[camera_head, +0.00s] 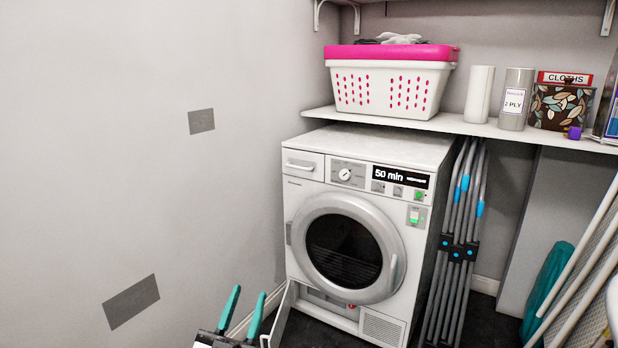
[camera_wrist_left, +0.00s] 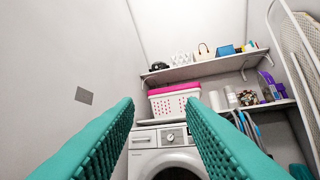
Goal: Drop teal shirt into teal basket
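No item shows clearly as a teal shirt or a teal basket. A teal object (camera_head: 546,287) stands low at the right edge, partly behind pale poles; I cannot tell whether it is cloth or a container. A bit of teal also shows at the bottom right of the left wrist view (camera_wrist_left: 300,172). My left gripper (camera_head: 246,302) has teal fingers and is at the bottom of the head view, left of the dryer. Its fingers are apart with nothing between them, as the left wrist view also shows. My right gripper is not in view.
A white dryer (camera_head: 305,230) reads 50 min, its round door shut. A white basket with pink rim (camera_head: 390,88), holding grey cloth, stands on the shelf (camera_head: 455,124) above. Folded grey poles (camera_head: 462,245) lean right of the dryer. The left wall is bare except grey patches.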

